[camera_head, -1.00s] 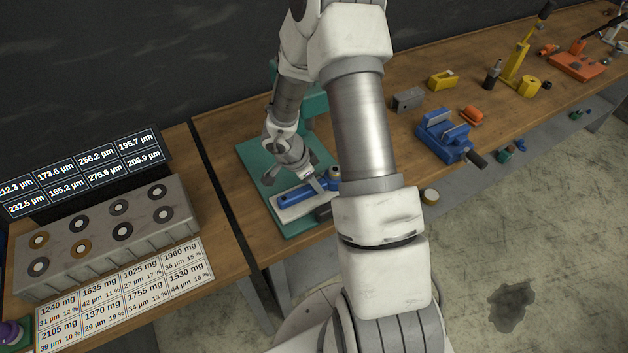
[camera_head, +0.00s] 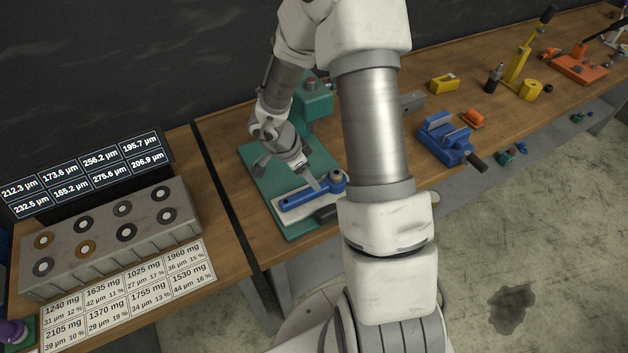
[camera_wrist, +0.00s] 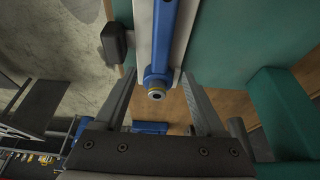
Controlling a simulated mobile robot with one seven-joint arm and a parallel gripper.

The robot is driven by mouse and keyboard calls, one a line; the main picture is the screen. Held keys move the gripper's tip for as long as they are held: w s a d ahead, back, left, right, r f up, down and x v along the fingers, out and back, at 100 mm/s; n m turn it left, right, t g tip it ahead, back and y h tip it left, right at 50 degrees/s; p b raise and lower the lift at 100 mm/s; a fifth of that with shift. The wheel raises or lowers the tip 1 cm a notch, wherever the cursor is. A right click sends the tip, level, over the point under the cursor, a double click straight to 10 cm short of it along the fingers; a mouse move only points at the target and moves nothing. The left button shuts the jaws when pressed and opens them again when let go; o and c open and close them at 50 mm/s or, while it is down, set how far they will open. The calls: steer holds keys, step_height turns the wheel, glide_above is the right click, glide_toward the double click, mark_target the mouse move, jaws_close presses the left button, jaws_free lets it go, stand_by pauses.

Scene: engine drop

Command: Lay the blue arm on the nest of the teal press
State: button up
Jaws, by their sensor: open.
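The blue arm (camera_head: 312,193) lies on the pale nest (camera_head: 290,214) of the teal press (camera_head: 256,190), its round end toward the right. In the wrist view the blue arm (camera_wrist: 164,38) runs along the nest plate (camera_wrist: 184,30), with its ringed end (camera_wrist: 155,92) nearest me. My gripper (camera_head: 308,184) is just above and behind the arm in the head view. In the wrist view its fingers (camera_wrist: 158,98) are spread wide, with clear gaps on either side of the ringed end. Whether the arm is fully seated cannot be told.
A dark knob (camera_wrist: 117,42) sits beside the nest. The teal press column (camera_head: 314,100) stands behind. A blue vise (camera_head: 446,140) and a grey block (camera_head: 412,101) are to the right. A grey rack of rings (camera_head: 105,238) is on the left table.

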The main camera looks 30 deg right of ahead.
steer(key=p+v, duration=0.1)
steer(key=v, duration=1)
steer(key=shift+r, duration=0.15)
